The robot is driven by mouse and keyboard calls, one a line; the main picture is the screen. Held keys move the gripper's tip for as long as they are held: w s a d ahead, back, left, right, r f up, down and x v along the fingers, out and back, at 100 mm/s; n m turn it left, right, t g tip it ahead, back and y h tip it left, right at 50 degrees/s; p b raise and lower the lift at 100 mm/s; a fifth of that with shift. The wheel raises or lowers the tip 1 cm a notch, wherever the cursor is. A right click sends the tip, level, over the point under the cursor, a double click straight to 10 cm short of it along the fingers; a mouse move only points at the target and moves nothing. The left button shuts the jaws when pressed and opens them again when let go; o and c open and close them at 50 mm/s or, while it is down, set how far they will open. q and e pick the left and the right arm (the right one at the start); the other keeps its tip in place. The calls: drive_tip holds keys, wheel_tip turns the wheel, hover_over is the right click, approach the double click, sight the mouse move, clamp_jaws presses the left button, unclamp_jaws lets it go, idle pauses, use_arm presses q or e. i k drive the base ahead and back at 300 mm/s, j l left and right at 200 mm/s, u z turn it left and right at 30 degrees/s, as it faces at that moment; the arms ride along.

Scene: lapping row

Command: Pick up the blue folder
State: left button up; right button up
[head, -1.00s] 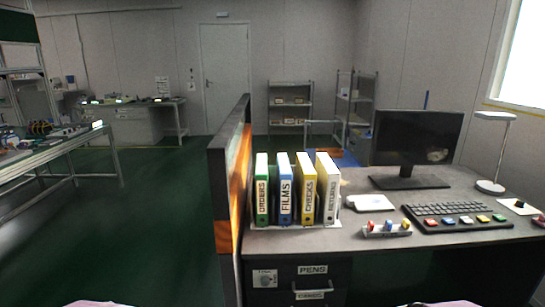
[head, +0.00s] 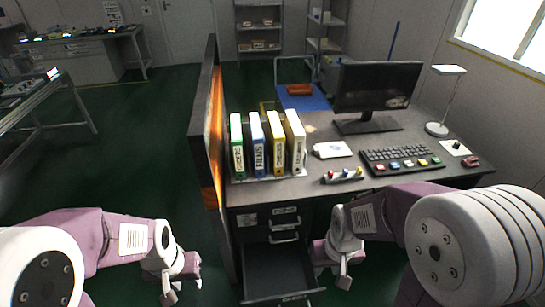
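The blue folder (head: 257,146) is an upright binder with a white spine label, second from the left in the row on the desk. A green folder (head: 237,150) stands to its left and a yellow folder (head: 276,146) to its right. My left gripper (head: 171,296) hangs low at the bottom left, left of the partition and well away from the folders. My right gripper (head: 343,281) is low in front of the desk, below and right of the folders. Both grippers are small in view, and their finger gaps do not show clearly. No folder is held.
A tall partition (head: 206,140) borders the desk's left side. An open drawer (head: 272,268) juts out below the desk. A marker tray (head: 343,176), keyboard (head: 402,161) and monitor (head: 376,88) stand to the right.

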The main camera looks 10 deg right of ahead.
sight(257, 141)
drive_tip(key=k+l+z, duration=0.1)
drive_tip(key=k+z, duration=0.3)
drive_tip(key=k, duration=0.25)
drive_tip(key=i+j, duration=0.2)
drive_tip(key=j, duration=0.15)
drive_tip(key=i+j, duration=0.25)
drive_tip(key=j, duration=0.15)
drive_tip(key=i+j+z, duration=0.1)
drive_tip(key=j, duration=0.25)
drive_tip(key=i+j, duration=0.5)
drive_tip(key=j, duration=0.3)
drive_tip(key=i+j, duration=0.2)
drive_tip(key=j, duration=0.2)
drive_tip(key=z, duration=0.05)
